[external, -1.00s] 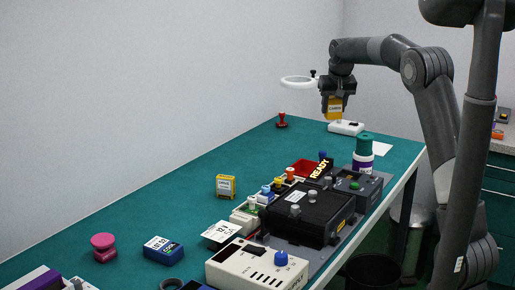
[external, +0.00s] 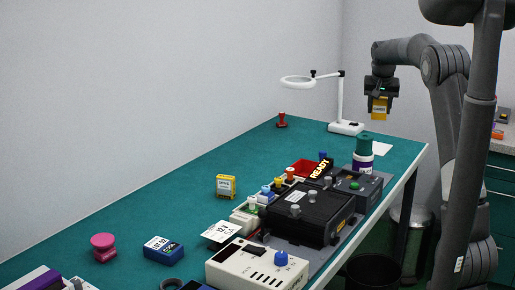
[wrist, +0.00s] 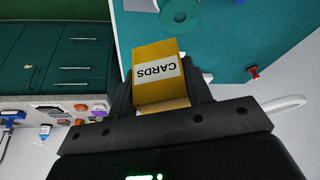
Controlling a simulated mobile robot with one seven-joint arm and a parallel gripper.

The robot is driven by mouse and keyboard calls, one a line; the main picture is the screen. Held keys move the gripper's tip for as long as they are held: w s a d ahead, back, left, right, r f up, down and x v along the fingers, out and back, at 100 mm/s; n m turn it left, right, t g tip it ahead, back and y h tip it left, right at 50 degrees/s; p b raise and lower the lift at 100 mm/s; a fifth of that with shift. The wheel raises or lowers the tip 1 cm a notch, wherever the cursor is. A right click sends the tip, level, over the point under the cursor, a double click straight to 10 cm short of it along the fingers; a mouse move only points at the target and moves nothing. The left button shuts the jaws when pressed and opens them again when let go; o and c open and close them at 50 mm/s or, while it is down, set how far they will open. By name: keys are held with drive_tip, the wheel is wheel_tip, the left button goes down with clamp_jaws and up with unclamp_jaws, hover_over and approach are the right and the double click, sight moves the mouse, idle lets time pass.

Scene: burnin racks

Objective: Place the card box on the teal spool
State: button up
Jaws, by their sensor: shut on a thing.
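My gripper (external: 380,95) is shut on the yellow card box (external: 379,108) and holds it in the air, above and slightly right of the teal spool. In the wrist view the card box (wrist: 156,72) sits between the two fingers, its white CARDS label upside down. The round top of the spool (wrist: 180,13) also shows in the wrist view, beyond the box. A clear gap separates box and spool.
A white magnifier lamp (external: 343,100) stands behind, left of my gripper. Another yellow box (external: 226,186) stands mid-table.

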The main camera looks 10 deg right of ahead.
drive_tip(key=w+a+f, duration=0.2)
drive_tip(key=a, duration=0.1)
drive_tip(key=shift+w+a+f, duration=0.15)
drive_tip(key=shift+f, duration=2.05)
drive_tip(key=shift+f, duration=0.15)
drive_tip(key=o, duration=1)
